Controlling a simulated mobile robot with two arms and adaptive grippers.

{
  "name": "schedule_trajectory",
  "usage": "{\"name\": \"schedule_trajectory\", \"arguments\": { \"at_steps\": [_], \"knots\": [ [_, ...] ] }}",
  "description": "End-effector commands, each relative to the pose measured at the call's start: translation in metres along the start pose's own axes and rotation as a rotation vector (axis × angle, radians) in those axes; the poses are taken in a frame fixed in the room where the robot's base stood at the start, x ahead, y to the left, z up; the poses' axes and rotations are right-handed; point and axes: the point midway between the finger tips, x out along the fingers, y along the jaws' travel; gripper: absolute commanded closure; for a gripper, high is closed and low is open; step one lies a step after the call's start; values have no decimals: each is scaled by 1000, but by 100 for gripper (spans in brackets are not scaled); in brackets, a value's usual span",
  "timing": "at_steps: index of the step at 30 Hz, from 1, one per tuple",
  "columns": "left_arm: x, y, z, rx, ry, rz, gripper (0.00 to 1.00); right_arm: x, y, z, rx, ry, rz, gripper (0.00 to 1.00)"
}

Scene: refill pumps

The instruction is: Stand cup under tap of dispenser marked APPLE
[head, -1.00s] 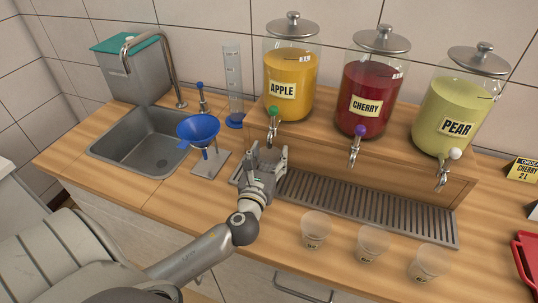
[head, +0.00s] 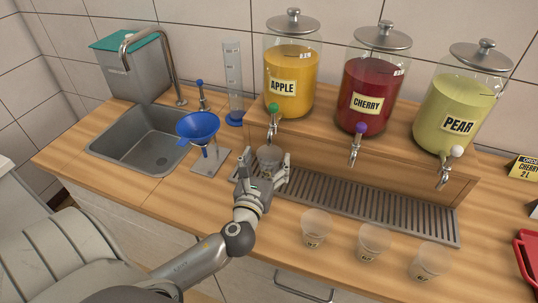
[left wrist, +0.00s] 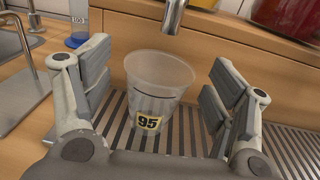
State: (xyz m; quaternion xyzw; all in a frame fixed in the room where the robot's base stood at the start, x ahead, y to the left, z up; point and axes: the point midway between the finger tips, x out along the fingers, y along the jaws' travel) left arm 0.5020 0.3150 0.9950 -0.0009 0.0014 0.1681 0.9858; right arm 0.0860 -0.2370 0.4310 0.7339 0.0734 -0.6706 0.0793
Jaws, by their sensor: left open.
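The dispenser marked APPLE (head: 291,80) holds orange-yellow juice and has a green-topped tap (head: 273,122). A clear cup (head: 268,158) stands upright on the drip tray's slats below that tap. The cup (left wrist: 158,90) carries a yellow label reading 95 in the left wrist view, where the tap's spout (left wrist: 173,16) shows above and slightly behind it. My left gripper (head: 264,170) is open, with its fingers on either side of the cup and visible gaps between. The gripper's pads (left wrist: 158,88) stand apart from the cup in the left wrist view. My right gripper is not in view.
Dispensers marked CHERRY (head: 367,100) and PEAR (head: 456,115) stand to the right. Three clear cups, one of them here (head: 316,229), stand on the front counter. A blue funnel (head: 198,127) on a stand and a sink (head: 142,142) are at left. The slatted drip tray (head: 370,208) is otherwise empty.

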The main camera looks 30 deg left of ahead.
Motion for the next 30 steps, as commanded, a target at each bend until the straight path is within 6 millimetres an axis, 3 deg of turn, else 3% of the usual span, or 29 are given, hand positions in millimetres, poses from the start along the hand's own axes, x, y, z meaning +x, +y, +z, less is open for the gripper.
{"name": "schedule_trajectory", "arguments": {
  "at_steps": [6,13,19,30],
  "knots": [
    [-45,0,-4,-2,4,-2,20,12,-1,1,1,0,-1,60],
    [-78,0,-2,-2,2,0,20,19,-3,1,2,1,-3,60],
    [-90,0,-1,-1,1,0,20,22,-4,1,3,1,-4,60],
    [-91,0,0,-1,0,0,20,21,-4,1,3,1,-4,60]
  ]
}}
